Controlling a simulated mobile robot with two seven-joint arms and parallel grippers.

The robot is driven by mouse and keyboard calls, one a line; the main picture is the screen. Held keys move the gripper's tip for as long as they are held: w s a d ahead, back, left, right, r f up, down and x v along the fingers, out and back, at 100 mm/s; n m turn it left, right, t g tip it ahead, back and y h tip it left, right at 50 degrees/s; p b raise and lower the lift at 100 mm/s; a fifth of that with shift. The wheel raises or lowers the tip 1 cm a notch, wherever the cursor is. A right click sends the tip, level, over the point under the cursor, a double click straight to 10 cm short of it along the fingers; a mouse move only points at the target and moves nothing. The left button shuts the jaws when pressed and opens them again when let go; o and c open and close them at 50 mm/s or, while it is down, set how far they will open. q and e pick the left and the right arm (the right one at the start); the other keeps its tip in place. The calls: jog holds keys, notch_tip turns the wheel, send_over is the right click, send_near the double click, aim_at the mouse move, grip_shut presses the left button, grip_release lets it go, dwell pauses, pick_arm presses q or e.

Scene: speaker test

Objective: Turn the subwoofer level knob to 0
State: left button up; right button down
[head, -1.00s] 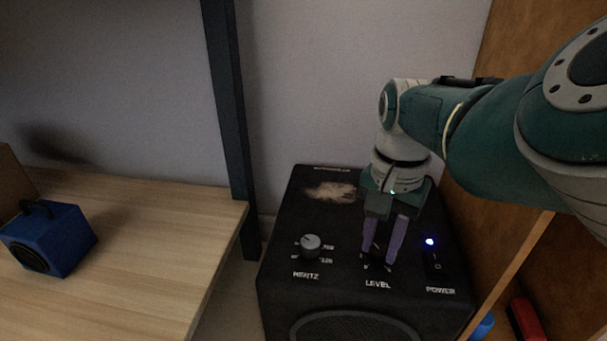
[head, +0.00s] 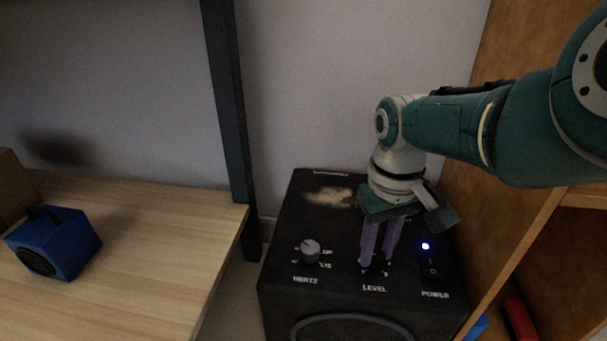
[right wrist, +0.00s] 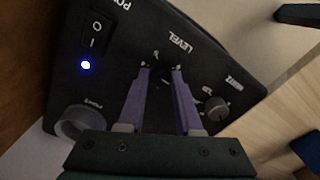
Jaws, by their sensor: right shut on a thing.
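The subwoofer (head: 335,230) is a black box on the floor, with its control panel on top. The level knob (head: 375,270) is behind the LEVEL label (head: 374,288) and is mostly hidden by my fingers; its pointer cannot be read. My right gripper (head: 376,265) reaches down from above with its purple fingers shut on the level knob. In the right wrist view the two fingertips (right wrist: 162,69) are at the LEVEL marking, a small gap apart. My left gripper is not in view.
The grey HERTZ knob (head: 310,250) is left of my fingers. The power switch (head: 432,267) and lit blue light (head: 425,246) are to the right. A wooden table (head: 150,230) with a blue speaker (head: 62,240) is at left; a wooden shelf side (head: 505,220) is close at right.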

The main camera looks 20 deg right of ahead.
aim_at(376, 255)
jog(key=n, duration=0.4)
jog(key=shift+n, duration=0.3)
jog(key=n, duration=0.4)
jog(key=shift+n, duration=0.3)
jog(key=c, duration=0.6)
grip_release()
notch_tip(376, 255, up, 10)
jog(key=p, duration=1)
